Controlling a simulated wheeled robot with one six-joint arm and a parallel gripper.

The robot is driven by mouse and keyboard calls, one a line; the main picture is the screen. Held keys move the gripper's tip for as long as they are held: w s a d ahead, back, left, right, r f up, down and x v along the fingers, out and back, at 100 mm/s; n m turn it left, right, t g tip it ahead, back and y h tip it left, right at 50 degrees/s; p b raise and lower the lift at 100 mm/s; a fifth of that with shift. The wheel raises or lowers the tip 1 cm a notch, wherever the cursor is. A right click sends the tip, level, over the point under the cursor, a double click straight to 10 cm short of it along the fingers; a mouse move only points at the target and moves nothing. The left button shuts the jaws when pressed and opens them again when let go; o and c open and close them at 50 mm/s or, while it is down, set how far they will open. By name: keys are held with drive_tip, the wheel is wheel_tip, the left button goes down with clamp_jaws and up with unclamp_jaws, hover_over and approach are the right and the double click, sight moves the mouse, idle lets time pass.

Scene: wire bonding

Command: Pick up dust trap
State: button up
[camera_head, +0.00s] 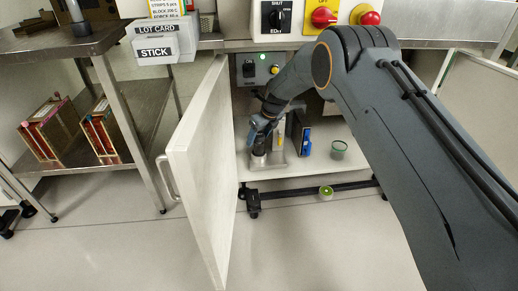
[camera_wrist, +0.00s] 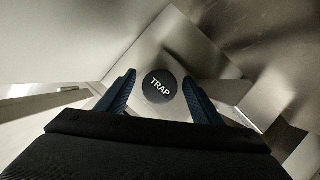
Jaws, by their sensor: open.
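The dust trap has a round black top marked "TRAP" (camera_wrist: 160,87) and lies between my fingers in the wrist view. In the head view, its metallic lower part (camera_head: 258,161) shows on the floor of the open cabinet, partly hidden by my gripper. My gripper (camera_head: 260,137) reaches down over it from above. In the wrist view, my gripper (camera_wrist: 160,78) is open, with one blue finger on each side of the black top. Small gaps show between the top and the fingers.
The cabinet door (camera_head: 203,165) stands open at left. A dark blue-black object (camera_head: 301,133) and a green-topped jar (camera_head: 339,150) stand right of the trap. A black rail (camera_head: 290,190) with a round green-topped item (camera_head: 326,192) runs low in front. Metal walls are close in the wrist view.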

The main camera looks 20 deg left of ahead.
drive_tip(key=shift+b+x, duration=2.1)
drive_tip(key=shift+x, duration=0.4)
drive_tip(key=c, duration=1.2)
